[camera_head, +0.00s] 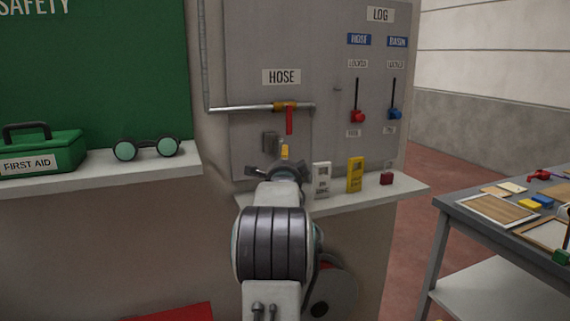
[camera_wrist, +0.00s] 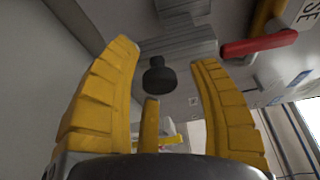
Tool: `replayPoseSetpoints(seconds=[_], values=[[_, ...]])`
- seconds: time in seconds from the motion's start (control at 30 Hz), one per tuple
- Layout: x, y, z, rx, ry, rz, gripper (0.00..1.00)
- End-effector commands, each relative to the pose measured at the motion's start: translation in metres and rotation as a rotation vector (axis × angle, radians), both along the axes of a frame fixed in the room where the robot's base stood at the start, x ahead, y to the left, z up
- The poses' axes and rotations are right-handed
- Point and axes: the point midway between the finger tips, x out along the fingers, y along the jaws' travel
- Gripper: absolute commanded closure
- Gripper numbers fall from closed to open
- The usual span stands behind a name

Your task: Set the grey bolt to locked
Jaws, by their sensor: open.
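The grey bolt (camera_head: 270,143) is a small grey block on the wall panel, below and left of the red hose lever. In the wrist view it shows as a ribbed grey body with a dark round knob (camera_wrist: 158,76). My gripper (camera_head: 278,171) is in front of the panel just below the bolt. In the wrist view my gripper (camera_wrist: 165,60) is open, with yellow fingers spread on both sides of the knob and a third finger below it. Nothing is held. I cannot tell whether the fingers touch the knob, nor the bolt's setting.
The red lever (camera_wrist: 258,44) hangs from the hose pipe close to the right finger. Red (camera_head: 357,116) and blue (camera_head: 395,113) slider knobs are further right. A shelf (camera_head: 400,190) below carries a white block (camera_head: 322,180), a yellow block (camera_head: 355,175) and a small red block (camera_head: 386,179).

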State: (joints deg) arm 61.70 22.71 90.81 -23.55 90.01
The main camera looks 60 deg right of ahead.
Motion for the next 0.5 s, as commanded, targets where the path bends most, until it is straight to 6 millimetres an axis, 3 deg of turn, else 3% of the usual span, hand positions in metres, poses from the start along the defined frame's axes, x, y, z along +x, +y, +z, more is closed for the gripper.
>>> replayPoseSetpoints(seconds=[0.3, 0.5], values=[[0.0004, -0.0005, -0.0003, 0.001, 0.000, 0.000, 0.45], [0.0002, -0.0004, -0.0002, 0.001, 0.000, 0.000, 0.63]])
